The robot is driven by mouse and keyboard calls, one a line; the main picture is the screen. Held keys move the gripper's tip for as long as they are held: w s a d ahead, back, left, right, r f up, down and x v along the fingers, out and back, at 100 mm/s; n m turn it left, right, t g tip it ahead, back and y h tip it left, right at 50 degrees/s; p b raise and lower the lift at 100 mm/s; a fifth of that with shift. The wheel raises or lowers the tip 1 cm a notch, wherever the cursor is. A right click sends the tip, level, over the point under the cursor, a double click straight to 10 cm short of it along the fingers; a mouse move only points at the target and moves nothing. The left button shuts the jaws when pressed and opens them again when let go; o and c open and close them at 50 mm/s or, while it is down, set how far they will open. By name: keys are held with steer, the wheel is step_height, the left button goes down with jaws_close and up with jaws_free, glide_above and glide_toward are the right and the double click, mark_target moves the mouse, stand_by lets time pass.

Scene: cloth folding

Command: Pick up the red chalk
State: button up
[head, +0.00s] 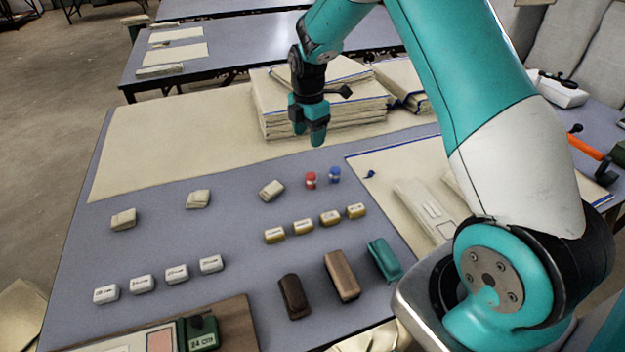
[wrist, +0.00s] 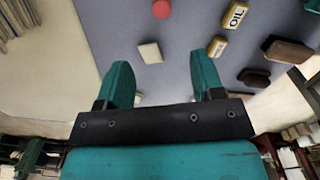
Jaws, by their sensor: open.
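The red chalk (head: 311,180) is a small upright red piece on the grey-blue table (head: 235,235), close beside a similar blue piece (head: 335,174). In the wrist view a round red shape, which looks like the red chalk (wrist: 162,9), is at the top edge, partly cut off and beyond the fingertips. My gripper (head: 308,131) hangs above the far part of the table, apart from the chalk. In the wrist view my gripper (wrist: 163,72) has its teal fingers spread, with nothing held between them.
A pale eraser-like block (head: 272,190) lies just left of the chalk. Yellow labelled blocks (head: 303,227) stand in a row nearer. A stack of cloth-like sheets (head: 345,118) is behind my gripper. Dark and brown blocks (head: 342,276) lie at the front.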

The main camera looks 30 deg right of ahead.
mark_target(311, 174)
step_height(311, 174, down, 10)
steer(key=shift+s+d+f+p, duration=0.1)
steer(key=shift+d+f+p, duration=0.1)
steer(key=shift+p, duration=0.35)
step_height(311, 174, down, 5)
steer(key=shift+f+p, duration=0.1)
steer(key=shift+p, duration=0.5)
steer(key=c, duration=1.1)
steer(key=shift+o, duration=0.2)
step_height(311, 174, up, 20)
steer(key=b, duration=0.1)
steer(key=shift+b, duration=0.4)
